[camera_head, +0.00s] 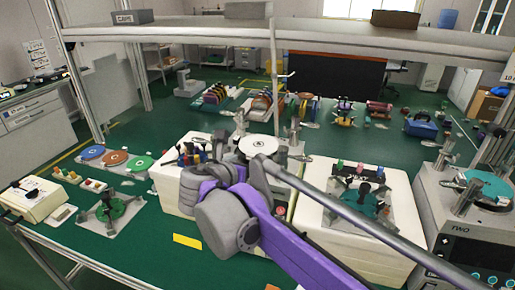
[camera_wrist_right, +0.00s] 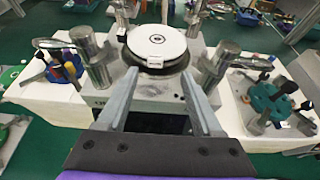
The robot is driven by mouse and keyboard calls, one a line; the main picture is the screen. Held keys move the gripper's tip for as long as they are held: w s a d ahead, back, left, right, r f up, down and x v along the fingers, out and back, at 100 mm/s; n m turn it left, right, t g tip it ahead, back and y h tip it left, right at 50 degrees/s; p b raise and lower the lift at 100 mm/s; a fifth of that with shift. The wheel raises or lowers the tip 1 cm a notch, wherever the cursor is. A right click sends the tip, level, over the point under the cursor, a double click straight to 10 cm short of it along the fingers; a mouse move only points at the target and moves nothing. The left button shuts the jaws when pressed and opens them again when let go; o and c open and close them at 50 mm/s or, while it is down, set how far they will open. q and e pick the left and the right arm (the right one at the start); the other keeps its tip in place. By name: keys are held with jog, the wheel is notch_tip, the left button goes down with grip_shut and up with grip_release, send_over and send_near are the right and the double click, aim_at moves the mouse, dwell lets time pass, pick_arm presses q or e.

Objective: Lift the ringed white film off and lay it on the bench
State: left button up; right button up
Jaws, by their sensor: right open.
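The ringed white film (camera_head: 258,144) is a round white disc with a dark ring mark at its centre. In the right wrist view the film (camera_wrist_right: 157,42) lies flat on a dark round plate of the middle machine (camera_wrist_right: 150,92), with a small pale tab at its near edge. My right gripper (camera_wrist_right: 158,85) is open and empty, its two fingers pointing at the near side of the disc, apart from each other. In the head view my right arm hides much of the machine's front. My left gripper is not in view.
Metal posts (camera_wrist_right: 92,60) stand on both sides of the disc. A fixture with a teal plate (camera_head: 358,202) sits on the white block at right. A yellow patch (camera_head: 187,241) marks the green bench (camera_head: 130,255), which has bare room front left. A shelf (camera_head: 200,28) spans overhead.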

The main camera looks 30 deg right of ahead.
aim_at(250, 154)
jog(key=x, duration=0.6)
jog(key=shift+w, duration=0.5)
grip_shut()
